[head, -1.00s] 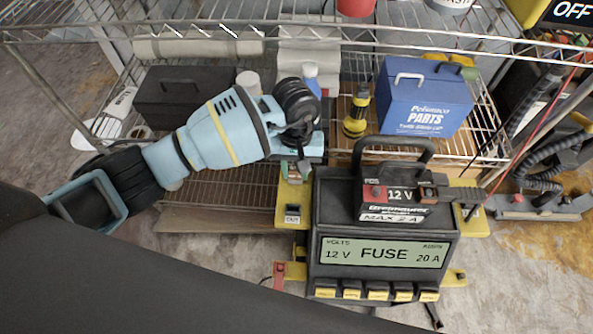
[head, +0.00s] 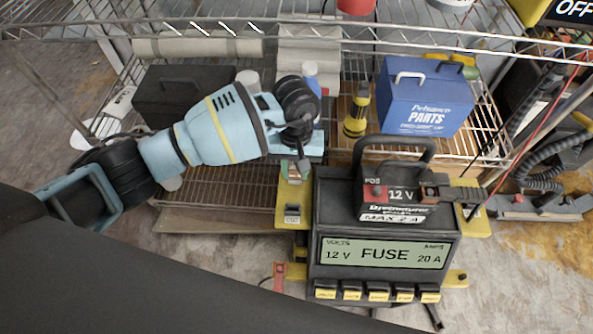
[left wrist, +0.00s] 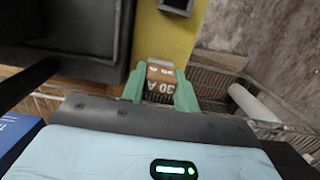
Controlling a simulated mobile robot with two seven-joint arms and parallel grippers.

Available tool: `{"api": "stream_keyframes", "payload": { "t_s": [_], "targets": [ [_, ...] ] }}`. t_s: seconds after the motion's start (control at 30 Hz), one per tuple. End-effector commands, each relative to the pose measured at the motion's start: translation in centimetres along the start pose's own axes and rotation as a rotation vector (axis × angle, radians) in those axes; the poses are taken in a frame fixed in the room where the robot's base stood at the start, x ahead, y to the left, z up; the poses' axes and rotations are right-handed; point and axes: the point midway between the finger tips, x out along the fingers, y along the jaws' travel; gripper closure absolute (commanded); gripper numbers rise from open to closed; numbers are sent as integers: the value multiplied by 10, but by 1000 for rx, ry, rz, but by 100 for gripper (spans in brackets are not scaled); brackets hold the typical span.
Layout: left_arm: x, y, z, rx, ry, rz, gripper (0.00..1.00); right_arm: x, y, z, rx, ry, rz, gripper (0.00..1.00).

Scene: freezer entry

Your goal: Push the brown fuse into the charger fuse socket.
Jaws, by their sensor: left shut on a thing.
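The charger (head: 390,225) is a dark box whose screen reads 12 V, FUSE, 20 A. A yellow plate (head: 288,196) on its left side carries a small dark socket (head: 292,214), which also shows in the left wrist view (left wrist: 176,4). My left gripper (left wrist: 160,84) has green fingers shut on the brown fuse (left wrist: 160,76), marked 30 A. In that view the fuse appears against the yellow plate, below the socket; I cannot tell whether it touches the plate. In the head view the gripper (head: 301,168) is small and the fuse is hard to make out. My right gripper is not in view.
A smaller 12 V unit (head: 395,200) with a handle sits on the charger. Behind is a wire shelf with a blue parts box (head: 425,97), a black case (head: 182,95) and a yellow-black flashlight (head: 356,115). A hose (head: 540,175) lies at right.

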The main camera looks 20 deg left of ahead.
Motion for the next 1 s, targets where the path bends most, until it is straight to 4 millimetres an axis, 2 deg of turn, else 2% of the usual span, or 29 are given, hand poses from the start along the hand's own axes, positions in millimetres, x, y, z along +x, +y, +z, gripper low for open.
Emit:
{"api": "stream_keyframes", "payload": {
  "t_s": [1.0],
  "targets": [
    [-8,0,1,1,1,0,97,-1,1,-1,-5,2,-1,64]
  ]
}}
